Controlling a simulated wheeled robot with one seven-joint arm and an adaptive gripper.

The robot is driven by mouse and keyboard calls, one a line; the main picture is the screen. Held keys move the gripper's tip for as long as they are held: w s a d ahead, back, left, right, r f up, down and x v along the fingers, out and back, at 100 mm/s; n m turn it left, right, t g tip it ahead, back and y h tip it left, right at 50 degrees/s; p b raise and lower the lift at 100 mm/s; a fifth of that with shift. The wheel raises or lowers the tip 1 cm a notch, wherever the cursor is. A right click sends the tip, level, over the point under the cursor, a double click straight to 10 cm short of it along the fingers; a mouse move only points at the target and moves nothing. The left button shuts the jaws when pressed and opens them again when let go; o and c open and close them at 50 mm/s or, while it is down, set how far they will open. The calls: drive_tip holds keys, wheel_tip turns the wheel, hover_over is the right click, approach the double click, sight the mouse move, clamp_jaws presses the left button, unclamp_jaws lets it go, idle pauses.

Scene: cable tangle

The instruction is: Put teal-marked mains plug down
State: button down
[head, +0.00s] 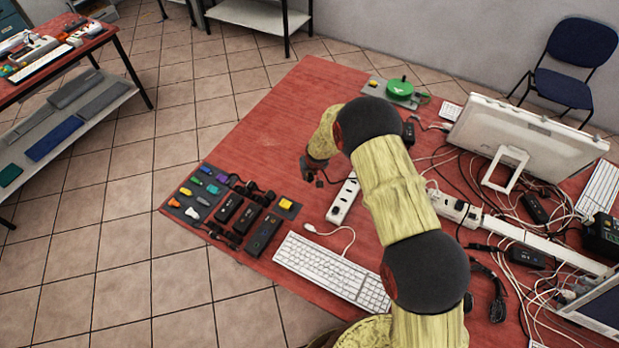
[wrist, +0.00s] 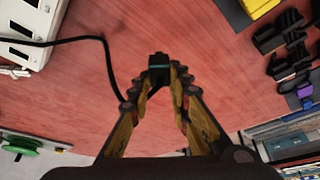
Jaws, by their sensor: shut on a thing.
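The teal-marked mains plug (wrist: 159,68) is a small black plug with a teal band. It sits between the fingertips of my gripper (wrist: 158,80) in the wrist view. My gripper (head: 315,172) is shut on it and appears to hold it over the red table (head: 262,130). In the head view the plug is small and partly hidden by the gripper. A black cable (wrist: 112,62) curves beside the gripper towards a white power strip (wrist: 22,28) at the wrist view's upper left. The strip (head: 343,200) also shows below the gripper in the head view.
A grey mat (head: 187,216) with coloured connectors and black adapters lies left of the gripper. A small mat with a yellow block (head: 286,204) is near it. A white keyboard (head: 330,270) lies in front. Tangled cables and a monitor (head: 520,135) fill the right. The table's back left is bare.

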sight(310, 176)
drive_tip(key=shift+f, duration=1.45)
drive_tip(key=shift+f, duration=0.1)
drive_tip(key=c, duration=1.7)
unclamp_jaws()
drive_tip(key=shift+o, duration=0.2)
drive_tip(key=shift+s+r, duration=0.1)
drive_tip(key=shift+r, duration=0.3)
drive_tip(key=v, duration=1.1)
drive_tip(key=shift+r+p, duration=0.2)
drive_tip(key=shift+p, duration=0.15)
drive_tip(key=shift+s+d+r, duration=0.1)
drive_tip(key=shift+d, duration=0.05)
